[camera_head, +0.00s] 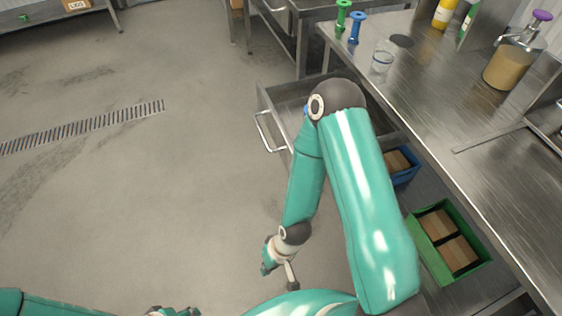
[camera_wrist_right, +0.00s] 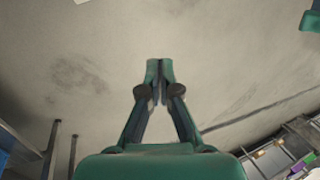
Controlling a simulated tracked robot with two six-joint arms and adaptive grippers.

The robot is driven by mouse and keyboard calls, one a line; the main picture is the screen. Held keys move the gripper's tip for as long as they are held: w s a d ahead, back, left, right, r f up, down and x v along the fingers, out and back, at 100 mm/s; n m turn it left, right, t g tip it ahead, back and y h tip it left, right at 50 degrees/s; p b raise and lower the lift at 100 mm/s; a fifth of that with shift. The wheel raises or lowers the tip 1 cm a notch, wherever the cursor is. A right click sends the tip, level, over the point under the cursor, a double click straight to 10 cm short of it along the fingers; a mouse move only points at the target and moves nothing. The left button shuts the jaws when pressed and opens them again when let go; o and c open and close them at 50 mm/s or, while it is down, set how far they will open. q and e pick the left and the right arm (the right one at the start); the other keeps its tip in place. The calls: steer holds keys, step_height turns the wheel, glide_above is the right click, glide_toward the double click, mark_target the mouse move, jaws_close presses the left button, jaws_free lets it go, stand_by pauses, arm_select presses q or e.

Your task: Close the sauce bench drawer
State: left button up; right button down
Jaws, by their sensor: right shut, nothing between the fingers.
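The sauce bench drawer (camera_head: 286,97) is pulled out from under the steel bench (camera_head: 440,110), toward the left. Its bar handle (camera_head: 264,132) faces the open floor. My right arm's elbow hides part of the drawer. My right gripper (camera_head: 267,266) hangs below the handle in the head view, apart from the drawer. In the right wrist view the right gripper (camera_wrist_right: 159,68) has its fingertips together with nothing between them, against bare floor. A small part of my left gripper (camera_head: 174,312) shows at the bottom edge, and its fingers cannot be made out.
On the bench stand a glass (camera_head: 382,62), a sauce bottle (camera_head: 510,62), a yellow bottle (camera_head: 444,13), and green (camera_head: 342,15) and blue (camera_head: 356,28) handled items. Below are a blue bin (camera_head: 408,176) and a green crate (camera_head: 478,275). The floor left of the drawer is clear.

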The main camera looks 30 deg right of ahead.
arm_select(q)
steer(key=shift+o, duration=2.5)
steer(key=shift+r, duration=0.1)
steer(key=o, duration=0.4)
steer(key=shift+r+p, duration=0.55)
steer(key=shift+p, duration=0.05)
arm_select(e)
steer(key=w+d+r+n+g+h+p, duration=0.1)
steer(key=w+r+n+g+h, duration=0.1)
steer(key=w+r+n, duration=0.85)
steer(key=w+d+r+n+h+p, duration=0.1)
steer(key=w+d+r+n+h, duration=0.25)
steer(key=r, duration=0.45)
steer(key=w+d+r+n+h, duration=0.3)
steer(key=w+d+r, duration=0.2)
steer(key=r, duration=0.2)
arm_select(q)
steer(key=shift+o, duration=0.2)
step_height(320, 180, up, 5)
steer(key=p, duration=0.2)
steer(key=shift+f+p, duration=0.2)
steer(key=shift+p, duration=0.15)
arm_select(e)
steer(key=s+d+f, duration=0.2)
steer(key=d+f, duration=0.5)
steer(key=f, duration=0.2)
steer(key=shift+d, duration=0.1)
